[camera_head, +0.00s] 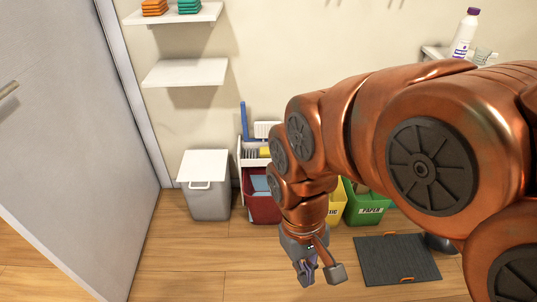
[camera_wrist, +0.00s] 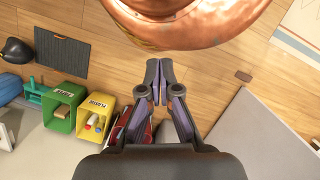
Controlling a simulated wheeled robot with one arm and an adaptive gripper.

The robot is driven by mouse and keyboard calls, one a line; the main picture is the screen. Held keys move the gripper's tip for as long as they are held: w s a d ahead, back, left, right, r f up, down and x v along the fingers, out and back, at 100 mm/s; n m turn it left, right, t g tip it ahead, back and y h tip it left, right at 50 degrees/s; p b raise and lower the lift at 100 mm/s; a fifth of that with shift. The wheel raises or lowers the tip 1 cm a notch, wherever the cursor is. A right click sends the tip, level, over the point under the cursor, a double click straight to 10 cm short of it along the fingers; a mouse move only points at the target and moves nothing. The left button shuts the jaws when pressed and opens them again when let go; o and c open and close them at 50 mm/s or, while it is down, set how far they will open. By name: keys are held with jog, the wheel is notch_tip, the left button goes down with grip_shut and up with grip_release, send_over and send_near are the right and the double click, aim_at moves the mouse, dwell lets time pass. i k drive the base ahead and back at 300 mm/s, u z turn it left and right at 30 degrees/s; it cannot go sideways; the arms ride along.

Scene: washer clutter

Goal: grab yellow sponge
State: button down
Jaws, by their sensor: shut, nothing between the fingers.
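A small yellow item (camera_head: 265,151), likely the yellow sponge, sits in the upper part of a white rack (camera_head: 241,158) by the back wall. It is partly hidden by my arm and too small to make out fully. I cannot pick it out in the wrist view. My gripper (camera_head: 306,276) hangs over the wood floor in front of the rack, well apart from the yellow item. In the wrist view, my gripper's fingers (camera_wrist: 159,88) are together with nothing between them.
A grey bin with a white lid (camera_head: 205,185) stands left of the rack. A green paper bin (camera_head: 368,208) and a yellow bin (camera_head: 335,209) stand right. A dark mat (camera_head: 397,260) lies on the floor. White shelves (camera_head: 185,72) hang on the wall. A grey door (camera_head: 60,140) is at left.

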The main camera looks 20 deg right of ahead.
aim_at(264, 153)
jog(key=k, duration=0.35)
jog(key=u, duration=0.9)
jog(key=i, duration=0.95)
jog(key=z, duration=0.4)
jog(key=i, duration=0.9)
jog(key=z, duration=0.6)
